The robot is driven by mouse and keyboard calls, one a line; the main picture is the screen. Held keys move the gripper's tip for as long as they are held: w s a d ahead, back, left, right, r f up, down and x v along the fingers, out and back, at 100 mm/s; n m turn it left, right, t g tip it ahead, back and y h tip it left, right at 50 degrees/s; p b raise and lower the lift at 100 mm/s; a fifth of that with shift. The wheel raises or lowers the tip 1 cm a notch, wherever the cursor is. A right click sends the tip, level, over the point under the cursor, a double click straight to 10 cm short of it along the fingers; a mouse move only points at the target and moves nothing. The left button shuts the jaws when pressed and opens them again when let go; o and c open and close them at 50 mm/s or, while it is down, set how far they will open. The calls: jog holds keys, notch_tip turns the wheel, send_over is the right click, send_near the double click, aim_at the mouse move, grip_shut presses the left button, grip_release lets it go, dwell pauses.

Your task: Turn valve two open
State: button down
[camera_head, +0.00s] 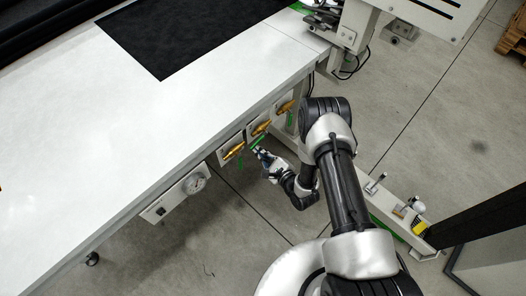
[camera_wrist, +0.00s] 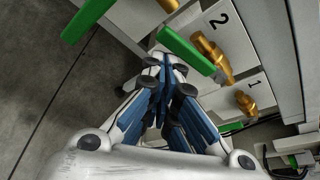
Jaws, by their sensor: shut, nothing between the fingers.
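Valve two is a brass valve (camera_wrist: 212,55) on a white plate marked 2 (camera_wrist: 222,22) in the wrist view. Its green lever (camera_wrist: 187,50) sticks out from the brass body towards the upper left. In the head view it is the middle brass valve (camera_head: 261,128) of three under the table edge. My gripper (camera_wrist: 165,68) is shut and empty, its fingertips close beside the green lever. I cannot tell whether they touch it. In the head view my gripper (camera_head: 262,152) is just in front of the middle valve.
Valve one (camera_wrist: 246,103), with its own green lever (camera_wrist: 232,127), is beside valve two. Another green lever (camera_wrist: 86,18) shows at the upper left. A gauge box (camera_head: 172,198) hangs under the white table (camera_head: 130,110). Floor to the right of the valves is partly open.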

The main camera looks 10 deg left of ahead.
jog(key=shift+r, duration=0.3)
jog(key=shift+f, duration=0.15)
dwell(0.4)
